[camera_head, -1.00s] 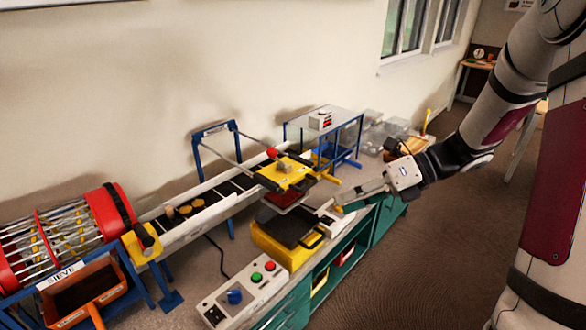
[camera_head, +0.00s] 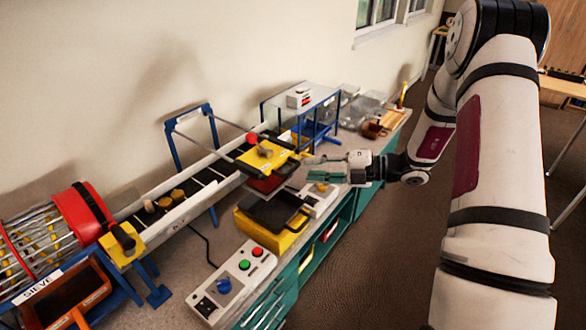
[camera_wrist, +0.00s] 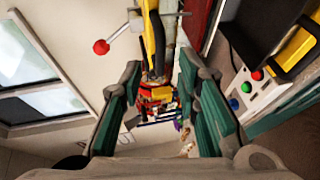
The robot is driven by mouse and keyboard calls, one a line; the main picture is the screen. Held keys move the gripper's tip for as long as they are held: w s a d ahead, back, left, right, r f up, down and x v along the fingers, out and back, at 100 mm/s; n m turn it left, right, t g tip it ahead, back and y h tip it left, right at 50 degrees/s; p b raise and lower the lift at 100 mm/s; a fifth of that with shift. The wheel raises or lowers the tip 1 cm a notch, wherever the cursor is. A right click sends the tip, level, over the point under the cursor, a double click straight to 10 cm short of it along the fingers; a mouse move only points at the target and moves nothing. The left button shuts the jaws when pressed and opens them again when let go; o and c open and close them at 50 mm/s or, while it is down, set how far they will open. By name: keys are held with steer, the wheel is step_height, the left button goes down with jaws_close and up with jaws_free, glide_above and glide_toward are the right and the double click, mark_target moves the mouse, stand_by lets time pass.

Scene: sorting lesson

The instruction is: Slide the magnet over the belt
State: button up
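The magnet is a yellow-topped carriage (camera_head: 266,154) with a red underside, on two rails above the far end of the belt. The dark conveyor belt (camera_head: 212,177) runs between pale side walls, with several brownish lumps (camera_head: 164,201) near its left end. My gripper (camera_head: 309,166) is just right of the carriage, pointing at it. In the wrist view my gripper (camera_wrist: 158,72) has its green fingers apart, with a yellow part of the carriage (camera_wrist: 153,8) ahead between them. I cannot tell whether they touch it.
A yellow bin with a dark tray (camera_head: 272,213) stands below the carriage. A control box (camera_head: 232,284) with coloured buttons is in front. A red knob (camera_head: 252,138) is beside the carriage. A blue-framed stand (camera_head: 300,97) is behind. A red sieve drum (camera_head: 70,215) is left.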

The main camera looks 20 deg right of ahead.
mark_target(295, 169)
steer(key=x, duration=0.6)
steer(key=shift+w+a+p, duration=0.1)
steer(key=shift+a+p, duration=0.15)
steer(key=shift+p, duration=0.05)
jaws_close()
